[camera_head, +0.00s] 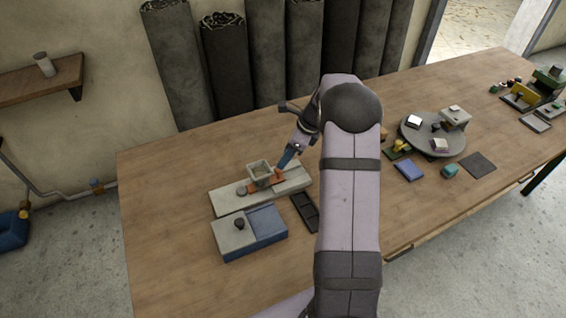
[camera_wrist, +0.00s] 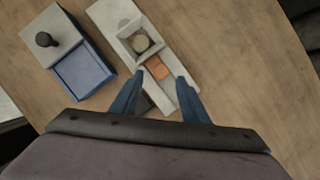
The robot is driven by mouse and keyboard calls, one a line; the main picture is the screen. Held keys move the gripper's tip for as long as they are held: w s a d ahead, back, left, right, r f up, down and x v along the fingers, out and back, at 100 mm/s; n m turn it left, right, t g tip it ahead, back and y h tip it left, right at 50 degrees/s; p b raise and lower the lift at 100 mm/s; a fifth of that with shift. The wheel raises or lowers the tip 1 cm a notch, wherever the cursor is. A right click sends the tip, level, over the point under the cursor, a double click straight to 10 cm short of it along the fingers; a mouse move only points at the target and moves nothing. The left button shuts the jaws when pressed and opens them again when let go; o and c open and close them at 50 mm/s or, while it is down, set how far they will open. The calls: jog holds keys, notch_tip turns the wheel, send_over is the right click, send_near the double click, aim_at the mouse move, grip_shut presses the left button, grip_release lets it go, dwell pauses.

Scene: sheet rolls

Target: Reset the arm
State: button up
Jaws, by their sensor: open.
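My gripper (camera_wrist: 158,92) is open, its two blue fingers apart in the wrist view. It is above the near end of a long pale board fixture (camera_wrist: 183,52). No object shows held between the fingers. In the head view my gripper (camera_head: 286,160) hangs over the right part of the same board (camera_head: 232,203); the arm covers part of the table there. A square pale cup (camera_head: 260,170) stands on the board, and a round tan piece (camera_wrist: 142,43) shows inside it in the wrist view. An orange piece (camera_wrist: 158,70) lies beside the cup, between it and my fingers.
A blue box with a grey lid and black knob (camera_head: 265,225) sits in front of the board. A black tray (camera_head: 305,212) lies to its right. A round turntable (camera_head: 433,133) with small blocks stands right of my arm. Table's left and front areas are clear.

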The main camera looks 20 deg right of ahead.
jog(key=shift+s+d+r, duration=0.15)
jog(key=shift+r, duration=0.3)
jog(key=s+f+n+g, duration=0.1)
jog(key=s+f+n, duration=0.1)
jog(key=n, duration=0.3)
jog(key=s+f+n+g, duration=0.1)
jog(key=s+f+n, duration=0.1)
jog(key=s+n, duration=0.2)
jog(key=s+a+f+n+g, duration=0.1)
jog(key=s+f+n, duration=0.2)
jog(key=s+n, duration=0.2)
jog(key=shift+n+h, duration=0.3)
jog(key=s+a+r+n+g+h, duration=0.1)
jog(key=s+a+r+n, duration=0.15)
jog(key=s, duration=0.35)
jog(key=s+a+r+n+g, duration=0.1)
jog(key=s+a+n, duration=0.3)
jog(key=s, duration=0.3)
jog(key=s+a+r+n+g+h, duration=0.1)
jog(key=s+a+r+n, duration=0.1)
jog(key=s+a+n, duration=0.3)
jog(key=a+r+t, duration=0.1)
jog(key=w+a+r+t, duration=0.1)
jog(key=a+r+n, duration=0.1)
jog(key=r, duration=0.1)
jog(key=shift+w+a+t+h, duration=0.15)
jog(key=shift+w+t+h, duration=0.15)
jog(key=shift+t, duration=0.1)
